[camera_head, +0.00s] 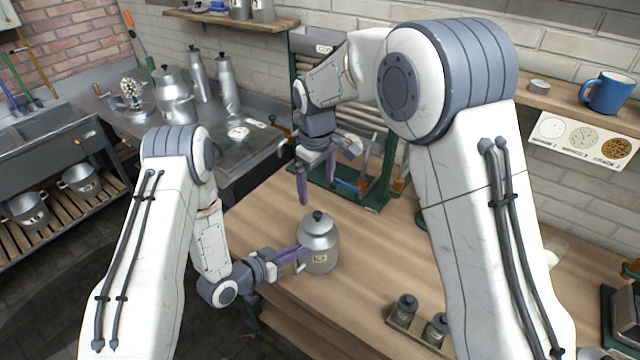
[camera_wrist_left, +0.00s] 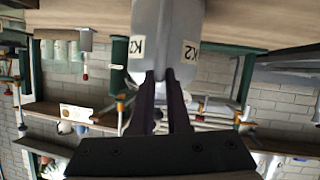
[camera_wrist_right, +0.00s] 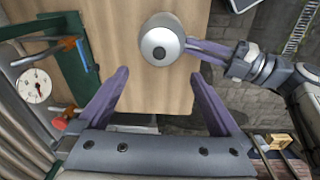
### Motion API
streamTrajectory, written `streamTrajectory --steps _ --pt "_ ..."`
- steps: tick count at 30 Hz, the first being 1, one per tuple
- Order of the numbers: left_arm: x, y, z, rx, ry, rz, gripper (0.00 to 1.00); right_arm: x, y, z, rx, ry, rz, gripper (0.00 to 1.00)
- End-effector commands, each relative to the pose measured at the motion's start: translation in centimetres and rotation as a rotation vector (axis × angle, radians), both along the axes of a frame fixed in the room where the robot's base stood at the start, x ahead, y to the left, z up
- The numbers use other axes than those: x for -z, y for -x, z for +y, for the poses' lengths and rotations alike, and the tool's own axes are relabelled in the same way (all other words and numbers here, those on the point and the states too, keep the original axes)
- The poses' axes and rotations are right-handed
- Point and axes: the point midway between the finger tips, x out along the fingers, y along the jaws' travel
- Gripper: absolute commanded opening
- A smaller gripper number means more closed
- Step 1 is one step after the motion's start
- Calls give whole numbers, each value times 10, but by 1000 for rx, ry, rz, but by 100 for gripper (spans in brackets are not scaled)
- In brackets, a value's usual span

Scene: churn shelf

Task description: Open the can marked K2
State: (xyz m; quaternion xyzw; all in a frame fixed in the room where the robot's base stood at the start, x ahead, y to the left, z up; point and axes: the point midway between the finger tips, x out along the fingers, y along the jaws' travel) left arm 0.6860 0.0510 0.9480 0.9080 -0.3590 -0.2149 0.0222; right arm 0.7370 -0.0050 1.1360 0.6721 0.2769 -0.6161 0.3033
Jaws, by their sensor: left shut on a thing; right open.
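The can marked K2 (camera_head: 319,243) is a grey metal can with a domed lid and a dark knob (camera_head: 317,215). It stands upright on the wooden table with its lid on. My left gripper (camera_head: 303,252) is shut on the can's side from the left. The left wrist view shows the can (camera_wrist_left: 166,35) close up between the fingers, with two K2 labels. My right gripper (camera_head: 327,180) is open and empty, above the table and behind the can. In the right wrist view the can (camera_wrist_right: 161,45) shows from above, beyond the open fingertips (camera_wrist_right: 160,85).
A green-framed rack (camera_head: 375,185) stands behind the can. Small dark jars (camera_head: 404,308) sit in a wooden holder at the front right. Several metal cans (camera_head: 175,95) stand on the metal counter at the back left. Bare table (camera_head: 365,262) lies right of the can.

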Motion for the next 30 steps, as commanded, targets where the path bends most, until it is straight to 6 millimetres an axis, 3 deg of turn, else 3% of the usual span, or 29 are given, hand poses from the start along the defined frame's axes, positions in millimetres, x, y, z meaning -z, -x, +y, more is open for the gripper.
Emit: streamTrajectory --steps 6,14,30 --pt "2 0 0 -1 -3 6 0 -4 2 -5 360 -67 -13 100" --pt "2 1 0 -1 -3 6 0 3 3 -6 492 -91 -13 100" --pt "2 1 1 -2 -3 6 0 94 -8 -2 489 -91 -13 100"
